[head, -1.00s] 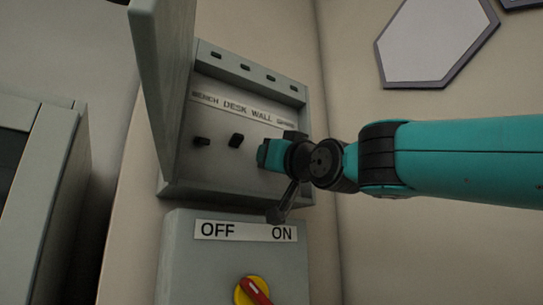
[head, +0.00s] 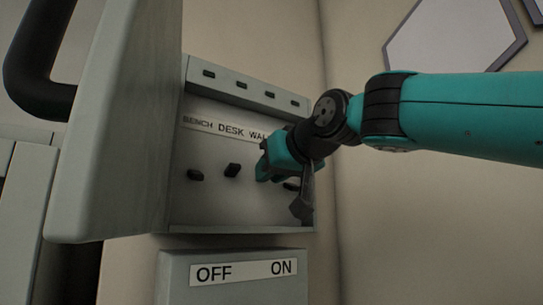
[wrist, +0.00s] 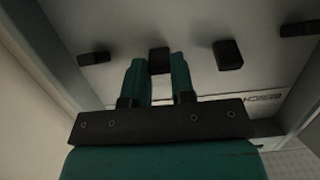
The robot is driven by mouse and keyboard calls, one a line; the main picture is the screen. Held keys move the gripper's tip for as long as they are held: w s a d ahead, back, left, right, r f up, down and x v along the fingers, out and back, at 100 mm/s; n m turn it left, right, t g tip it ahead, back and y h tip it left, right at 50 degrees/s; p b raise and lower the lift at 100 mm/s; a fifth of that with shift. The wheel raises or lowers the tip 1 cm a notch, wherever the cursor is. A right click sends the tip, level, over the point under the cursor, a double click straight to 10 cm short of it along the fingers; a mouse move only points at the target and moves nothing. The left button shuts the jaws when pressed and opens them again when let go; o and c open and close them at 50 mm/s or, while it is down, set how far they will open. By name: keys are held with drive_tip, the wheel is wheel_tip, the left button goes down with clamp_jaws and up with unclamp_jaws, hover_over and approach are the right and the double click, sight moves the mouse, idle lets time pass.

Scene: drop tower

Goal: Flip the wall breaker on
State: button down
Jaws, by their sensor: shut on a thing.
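The breaker panel (head: 215,212) is an open grey box with a row of black levers under a label strip. The bench lever (head: 195,174) and desk lever (head: 232,170) are in clear view left of my gripper (head: 263,171). My gripper covers the wall breaker and part of its label in the head view. In the wrist view, the black wall breaker lever (wrist: 158,60) sits between the teal fingertips, which are shut on it. The desk lever also shows in the wrist view (wrist: 228,54). The lever's exact on or off position is unclear.
The panel's open door (head: 115,120) stands out on the left. A spare lever (head: 291,185) lies close to the right of my gripper. A lower box with an OFF/ON label (head: 245,272) is below. A hexagonal wall panel (head: 455,35) is at upper right.

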drive_tip(key=shift+w+a+r+g+h, duration=0.15)
drive_tip(key=shift+r+g+h, duration=0.4)
drive_tip(key=shift+g, duration=0.35)
drive_tip(key=c, duration=1)
unclamp_jaws()
drive_tip(key=shift+o, duration=0.2)
drive_tip(key=v, duration=1.7)
drive_tip(key=shift+r, duration=0.45)
